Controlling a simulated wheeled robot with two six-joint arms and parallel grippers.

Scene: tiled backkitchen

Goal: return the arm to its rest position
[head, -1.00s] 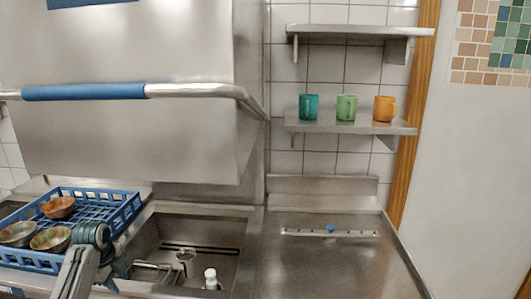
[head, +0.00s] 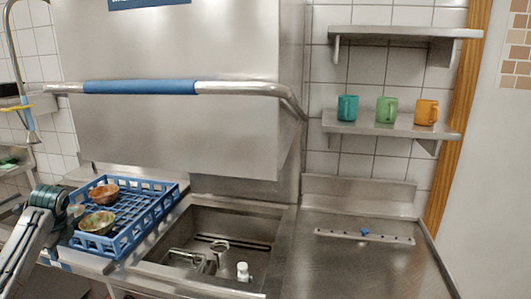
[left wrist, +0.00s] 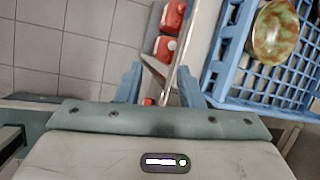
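My left gripper (head: 74,212) is at the left side of the blue rack (head: 150,222) in the head view. In the left wrist view the gripper (left wrist: 160,88) has its two blue fingers apart with nothing between them, above the counter edge and the floor. One mottled bowl (left wrist: 274,32) shows in the rack in the left wrist view, right of the fingers. My arm covers part of the rack's left side. My right gripper is not in view.
A sink (head: 205,249) with a tap and a white bottle (head: 243,272) lies right of the rack. Teal (head: 347,108), green (head: 386,110) and orange (head: 426,112) mugs stand on the shelf. Red containers (left wrist: 170,30) stand below the counter edge.

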